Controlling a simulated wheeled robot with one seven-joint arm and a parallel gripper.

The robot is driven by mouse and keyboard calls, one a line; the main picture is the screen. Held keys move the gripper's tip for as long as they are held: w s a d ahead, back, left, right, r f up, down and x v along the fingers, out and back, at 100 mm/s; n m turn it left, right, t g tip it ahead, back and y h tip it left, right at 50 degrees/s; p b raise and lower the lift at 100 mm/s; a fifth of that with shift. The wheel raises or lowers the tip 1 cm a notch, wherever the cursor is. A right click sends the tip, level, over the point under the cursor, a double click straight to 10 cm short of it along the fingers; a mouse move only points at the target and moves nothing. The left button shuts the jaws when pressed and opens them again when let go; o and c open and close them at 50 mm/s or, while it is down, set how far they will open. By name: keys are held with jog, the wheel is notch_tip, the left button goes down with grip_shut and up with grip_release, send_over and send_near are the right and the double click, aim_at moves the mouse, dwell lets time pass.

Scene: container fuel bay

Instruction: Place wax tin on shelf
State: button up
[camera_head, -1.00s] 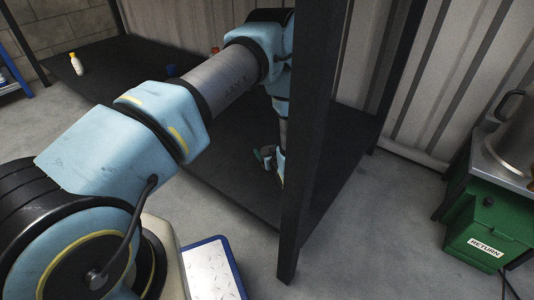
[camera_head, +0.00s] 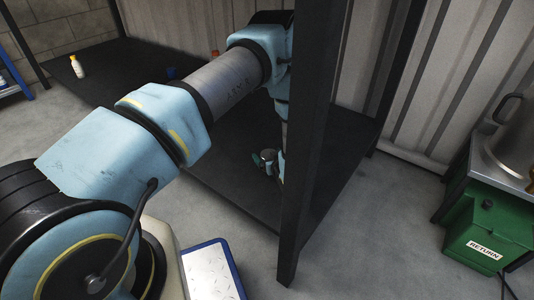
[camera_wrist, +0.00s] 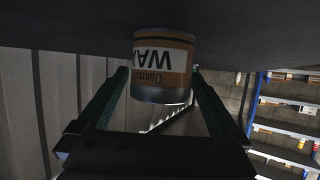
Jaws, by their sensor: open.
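The wax tin (camera_wrist: 163,65) shows upside down in the wrist view, with a white and orange label and a bare metal end. It meets the dark shelf surface (camera_wrist: 70,30) along the top of that picture. My gripper (camera_wrist: 160,78) is open, with one green finger on each side of the tin and a narrow gap beside each. In the head view my gripper (camera_head: 264,159) is low over the black shelf (camera_head: 222,175), partly behind the upright post. A small grey shape there may be the tin, but it is too small to be sure.
A black post (camera_head: 309,140) stands in front of my arm. A green return bin (camera_head: 490,225) is at the right. The shelf's front area is clear.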

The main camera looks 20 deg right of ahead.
jog(key=p+v, duration=0.1)
jog(key=v, duration=0.5)
jog(key=shift+p, duration=0.3)
